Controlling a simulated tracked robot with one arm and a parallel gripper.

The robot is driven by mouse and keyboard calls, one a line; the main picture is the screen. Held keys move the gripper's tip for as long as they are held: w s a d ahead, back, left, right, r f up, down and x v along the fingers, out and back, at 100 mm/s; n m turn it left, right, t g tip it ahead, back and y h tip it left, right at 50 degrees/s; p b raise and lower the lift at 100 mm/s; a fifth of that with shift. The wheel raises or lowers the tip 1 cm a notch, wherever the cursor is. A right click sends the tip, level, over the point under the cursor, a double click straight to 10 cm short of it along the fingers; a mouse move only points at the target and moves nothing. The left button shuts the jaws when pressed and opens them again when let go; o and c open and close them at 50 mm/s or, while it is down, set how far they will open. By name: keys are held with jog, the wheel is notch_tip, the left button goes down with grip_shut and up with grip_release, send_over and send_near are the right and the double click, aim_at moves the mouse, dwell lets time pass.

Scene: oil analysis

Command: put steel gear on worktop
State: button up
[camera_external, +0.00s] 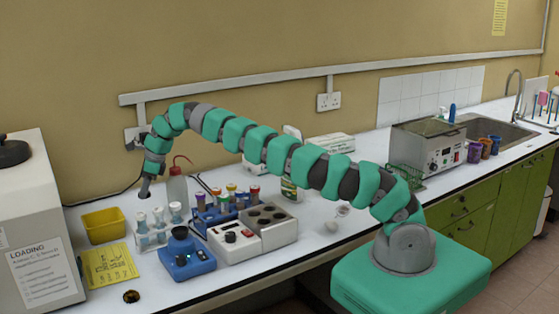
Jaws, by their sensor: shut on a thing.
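I cannot pick out a steel gear for certain anywhere in the view. A small round dark-brown piece (131,296) lies on the worktop near the front edge; I cannot tell what it is.
A yellow tray (103,225), yellow sheet (108,264), blue device (186,256) and grey block with wells (252,230) crowd the left side. A wash bottle (177,190) stands behind. Worktop is free along the front edge.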

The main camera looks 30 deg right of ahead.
jog(key=shift+a+f, duration=0.15)
jog(key=shift+a, duration=0.25)
jog(key=shift+f, duration=0.1)
notch_tip(320, 180, down, 10)
jog(key=shift+r, duration=0.1)
dwell(0.4)
jog(key=o, duration=1.1)
jog(key=shift+o, duration=0.2)
jog(key=shift+r, duration=0.1)
